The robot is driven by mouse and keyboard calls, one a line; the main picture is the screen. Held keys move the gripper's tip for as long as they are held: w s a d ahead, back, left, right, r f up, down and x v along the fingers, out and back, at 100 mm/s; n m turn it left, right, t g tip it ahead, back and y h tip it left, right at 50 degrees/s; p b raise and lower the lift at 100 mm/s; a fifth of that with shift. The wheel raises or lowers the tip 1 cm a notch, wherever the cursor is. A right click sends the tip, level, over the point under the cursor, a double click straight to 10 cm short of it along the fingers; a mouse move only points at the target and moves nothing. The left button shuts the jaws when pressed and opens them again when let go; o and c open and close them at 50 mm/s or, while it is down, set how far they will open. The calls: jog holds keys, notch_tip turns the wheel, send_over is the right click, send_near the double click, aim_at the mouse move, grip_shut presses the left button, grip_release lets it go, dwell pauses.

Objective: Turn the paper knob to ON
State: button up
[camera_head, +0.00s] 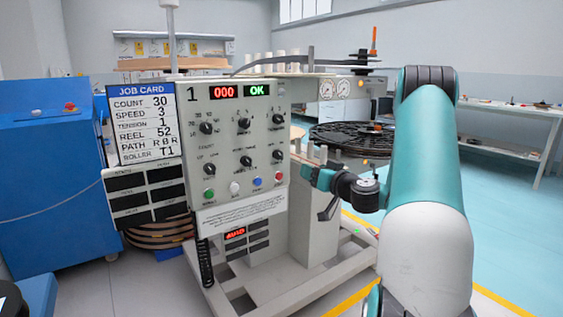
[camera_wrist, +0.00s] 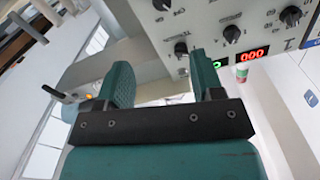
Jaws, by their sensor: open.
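The control panel (camera_head: 235,150) of station 1 carries two rows of black knobs, such as the upper middle knob (camera_head: 244,124) and the lower right knob (camera_head: 278,154). Their labels are too small to read, so I cannot tell which is the paper knob or how it is set. In the wrist view the panel (camera_wrist: 210,12) appears upside down at the top, with several knobs, one of them here (camera_wrist: 232,33). My gripper (camera_wrist: 160,62) is open with nothing between its teal fingers. In the head view my gripper (camera_head: 312,178) is just right of the panel, apart from the knobs.
Displays read 000 (camera_head: 222,92) and OK (camera_head: 257,90). Green, white, blue and red buttons (camera_head: 279,177) line the panel's lower edge. A job card (camera_head: 145,125) hangs left. A black reel (camera_head: 350,134) lies behind my gripper. A blue cabinet (camera_head: 45,190) stands left; floor is free at right.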

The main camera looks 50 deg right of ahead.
jog(key=p, duration=0.7)
send_near(281, 155)
jog(key=p+x, duration=0.8)
jog(key=p, duration=0.8)
jog(key=shift+w, duration=0.35)
jog(key=shift+w+d, duration=0.25)
jog(key=shift+w, duration=0.25)
jog(key=shift+f, duration=0.1)
jog(key=c, duration=0.9)
